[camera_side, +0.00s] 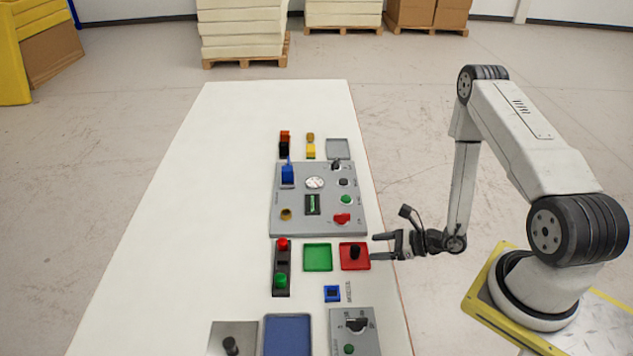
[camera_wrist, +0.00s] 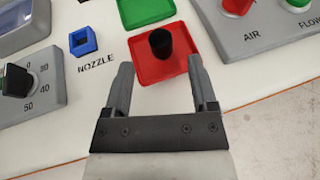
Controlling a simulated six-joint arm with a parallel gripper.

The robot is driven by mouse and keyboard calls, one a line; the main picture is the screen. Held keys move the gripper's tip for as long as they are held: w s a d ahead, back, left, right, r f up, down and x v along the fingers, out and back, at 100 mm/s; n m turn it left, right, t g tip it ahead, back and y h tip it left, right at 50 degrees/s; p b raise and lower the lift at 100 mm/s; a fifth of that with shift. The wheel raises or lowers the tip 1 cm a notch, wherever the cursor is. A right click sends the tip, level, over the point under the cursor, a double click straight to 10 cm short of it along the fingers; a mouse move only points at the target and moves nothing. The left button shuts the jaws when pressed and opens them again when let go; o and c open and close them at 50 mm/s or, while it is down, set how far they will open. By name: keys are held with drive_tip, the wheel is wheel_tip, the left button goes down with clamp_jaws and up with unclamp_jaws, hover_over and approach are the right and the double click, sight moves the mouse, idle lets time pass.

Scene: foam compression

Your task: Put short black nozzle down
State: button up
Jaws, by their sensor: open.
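The short black nozzle (camera_side: 355,251) stands upright on the red tray (camera_side: 346,266) beside the green tray (camera_side: 318,257). In the wrist view the nozzle (camera_wrist: 160,42) is near the middle of the red tray (camera_wrist: 143,72). My gripper (camera_side: 374,247) is at the right edge of the red tray in the side view. In the wrist view my gripper (camera_wrist: 160,68) has its two fingers spread, with the nozzle just beyond and between the tips. Nothing is held.
A blue square socket (camera_side: 332,293), labelled NOZZLE in the wrist view, sits nearby. A grey control panel (camera_side: 300,222) lies behind the trays. A black strip with red and green buttons (camera_side: 281,266) is left. The table's left side (camera_side: 200,220) is clear.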

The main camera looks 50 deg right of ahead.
drive_tip(key=shift+v, duration=2.95)
drive_tip(key=s+a+r+n+g+y, duration=0.1)
drive_tip(key=s+a+r+n+g, duration=0.2)
drive_tip(key=a+r+n+g, duration=0.95)
drive_tip(key=w+d+r+n+t+h, duration=0.1)
drive_tip(key=w+r+n+h, duration=0.1)
drive_tip(key=n, duration=0.6)
drive_tip(key=w+d+r+n+t+h, duration=0.1)
drive_tip(key=w+r+n+t+h, duration=0.1)
drive_tip(key=r+n+h, duration=0.3)
drive_tip(key=w+n, duration=0.1)
drive_tip(key=n, duration=0.3)
drive_tip(key=shift+r+h, duration=0.25)
drive_tip(key=shift+h, duration=0.15)
drive_tip(key=shift+d+n, duration=0.15)
drive_tip(key=shift+n, duration=0.1)
